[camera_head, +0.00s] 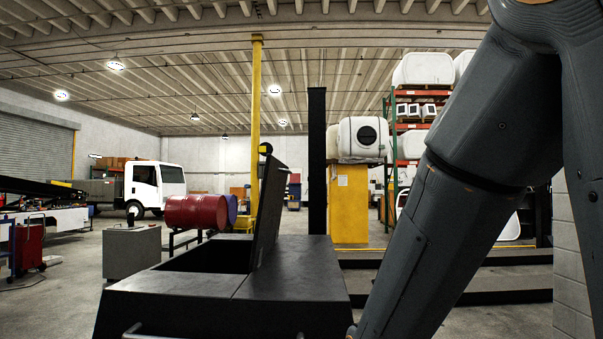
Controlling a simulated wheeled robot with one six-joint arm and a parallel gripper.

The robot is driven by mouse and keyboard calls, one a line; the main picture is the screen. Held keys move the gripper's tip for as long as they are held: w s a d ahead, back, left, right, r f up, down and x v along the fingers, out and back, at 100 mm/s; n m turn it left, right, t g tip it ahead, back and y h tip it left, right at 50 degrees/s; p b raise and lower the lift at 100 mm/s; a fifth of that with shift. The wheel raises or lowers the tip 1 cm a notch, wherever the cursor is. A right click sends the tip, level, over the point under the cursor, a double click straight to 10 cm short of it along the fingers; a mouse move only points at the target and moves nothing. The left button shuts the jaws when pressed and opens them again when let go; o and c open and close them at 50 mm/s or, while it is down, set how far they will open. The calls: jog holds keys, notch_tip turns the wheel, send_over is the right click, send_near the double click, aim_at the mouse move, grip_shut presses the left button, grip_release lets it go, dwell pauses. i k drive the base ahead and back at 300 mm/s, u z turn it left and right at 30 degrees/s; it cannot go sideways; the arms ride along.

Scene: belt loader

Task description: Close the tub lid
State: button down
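The dark tub (185,284) is low in the middle foreground, with an opening (213,256) in its top left part. Its lid (268,212) stands open, nearly upright and leaning a little to the right, along the right side of the opening. The inside of the tub is dark and I cannot tell what it holds. My arm crosses the right side of the picture and runs down past the bottom edge. My gripper is out of view, so its place relative to the lid does not show.
A flat black top (295,275) lies right of the lid. A black post (317,160) and a yellow cabinet (349,205) stand behind it. Open floor (65,300) lies at left.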

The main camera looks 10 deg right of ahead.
aim_at(274, 178)
jog(key=z, duration=0.7)
jog(key=i, duration=0.85)
jog(key=z, duration=0.95)
jog(key=i, duration=1.4)
jog(key=u, duration=0.55)
jog(key=i, duration=1.2)
jog(key=u, duration=1.15)
jog(key=i, duration=0.2)
